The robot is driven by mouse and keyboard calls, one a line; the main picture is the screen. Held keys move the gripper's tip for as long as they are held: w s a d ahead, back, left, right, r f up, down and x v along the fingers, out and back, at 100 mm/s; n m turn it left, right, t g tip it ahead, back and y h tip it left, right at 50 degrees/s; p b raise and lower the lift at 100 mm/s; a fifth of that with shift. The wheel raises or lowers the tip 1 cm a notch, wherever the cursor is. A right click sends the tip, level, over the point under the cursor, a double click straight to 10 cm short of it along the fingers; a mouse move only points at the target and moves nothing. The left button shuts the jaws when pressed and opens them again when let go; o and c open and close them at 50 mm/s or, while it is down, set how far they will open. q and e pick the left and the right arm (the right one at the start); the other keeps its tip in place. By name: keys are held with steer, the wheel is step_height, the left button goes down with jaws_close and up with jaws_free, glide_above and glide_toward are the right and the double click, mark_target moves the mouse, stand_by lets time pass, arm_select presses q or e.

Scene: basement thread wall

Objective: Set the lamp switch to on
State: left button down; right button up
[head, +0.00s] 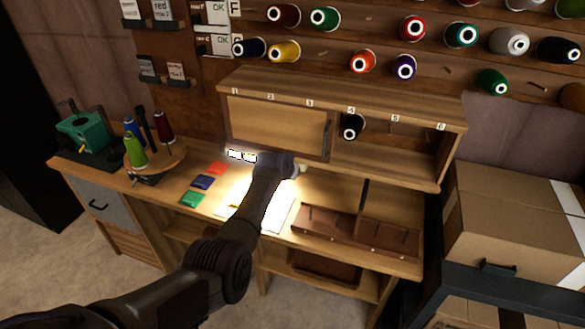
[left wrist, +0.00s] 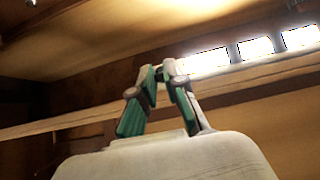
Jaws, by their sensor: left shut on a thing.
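My left gripper (left wrist: 161,70) has its green-and-grey fingers closed together at the tips in the left wrist view. A small dark piece shows between the tips, at the edge of a wooden rail; it appears to be the lamp switch, mostly hidden by the fingers. In the head view my left gripper (head: 278,165) is under the wooden shelf, and my wrist covers the switch there. Bright white labels (head: 241,155) are just left of it and also show in the left wrist view (left wrist: 256,49). Strong light falls on the desk sheet (head: 280,213). My right gripper is out of view.
The shelf unit (head: 340,97) with a sliding panel overhangs the workbench. Thread spools (head: 134,151) stand at the left, coloured cards (head: 204,182) lie near the middle, and a brown tray (head: 350,231) sits at the right. Cardboard boxes (head: 510,225) stand to the right.

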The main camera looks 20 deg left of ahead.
arm_select(q)
steer(key=shift+w+r+g, duration=0.1)
steer(key=shift+r+g, duration=0.1)
steer(key=shift+g, duration=0.4)
steer(key=c, duration=1.2)
jaws_free()
steer(key=shift+r, duration=0.15)
steer(key=v, duration=1.1)
steer(key=shift+r, duration=0.4)
